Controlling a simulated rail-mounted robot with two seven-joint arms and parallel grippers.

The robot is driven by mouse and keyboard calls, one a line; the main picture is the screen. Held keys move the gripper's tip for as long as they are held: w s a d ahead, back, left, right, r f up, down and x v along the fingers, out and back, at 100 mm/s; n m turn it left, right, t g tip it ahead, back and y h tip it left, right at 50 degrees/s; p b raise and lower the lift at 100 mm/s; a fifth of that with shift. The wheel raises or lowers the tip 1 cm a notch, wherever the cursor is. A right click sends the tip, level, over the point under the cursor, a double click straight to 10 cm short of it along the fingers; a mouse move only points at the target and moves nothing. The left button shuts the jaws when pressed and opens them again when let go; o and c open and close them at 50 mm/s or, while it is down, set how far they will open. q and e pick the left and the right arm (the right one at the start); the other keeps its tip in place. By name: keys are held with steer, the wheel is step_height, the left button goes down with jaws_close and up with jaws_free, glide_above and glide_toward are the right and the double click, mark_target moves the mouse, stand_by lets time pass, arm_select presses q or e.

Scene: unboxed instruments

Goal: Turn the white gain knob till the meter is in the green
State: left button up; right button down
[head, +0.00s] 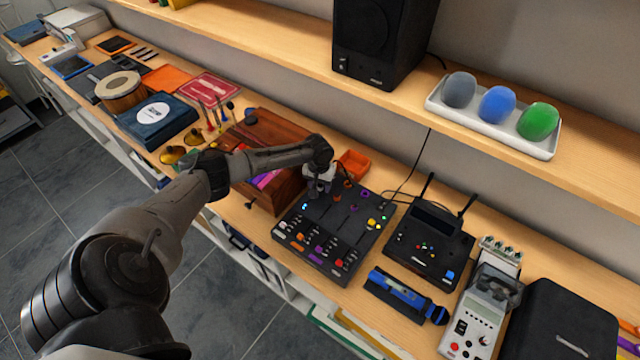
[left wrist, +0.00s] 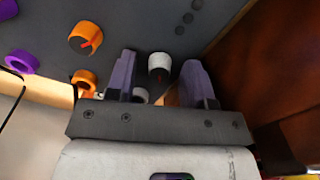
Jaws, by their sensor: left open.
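The black control panel (head: 335,232) lies on the wooden bench, with rows of coloured knobs and sliders. My left gripper (head: 317,190) is over its far left corner. In the left wrist view, the white knob (left wrist: 159,64) shows between the two open fingers of my left gripper (left wrist: 158,78). The fingers look apart from the knob on both sides. In the head view the arm and gripper hide this knob. A small blue light (head: 304,207) shows on the panel. I cannot make out a meter reading. My right gripper is not in view.
Orange knobs (left wrist: 85,38) sit close to the fingers. A brown wooden case (head: 283,130) stands just left of the panel. An orange tray (head: 353,164) is behind it. A black device with antennas (head: 430,235) and a blue-and-black tool (head: 400,293) lie to the right.

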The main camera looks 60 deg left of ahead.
arm_select(q)
steer(key=shift+c, duration=0.5)
steer(key=shift+c, duration=0.6)
jaws_close()
steer(key=shift+m, duration=0.3)
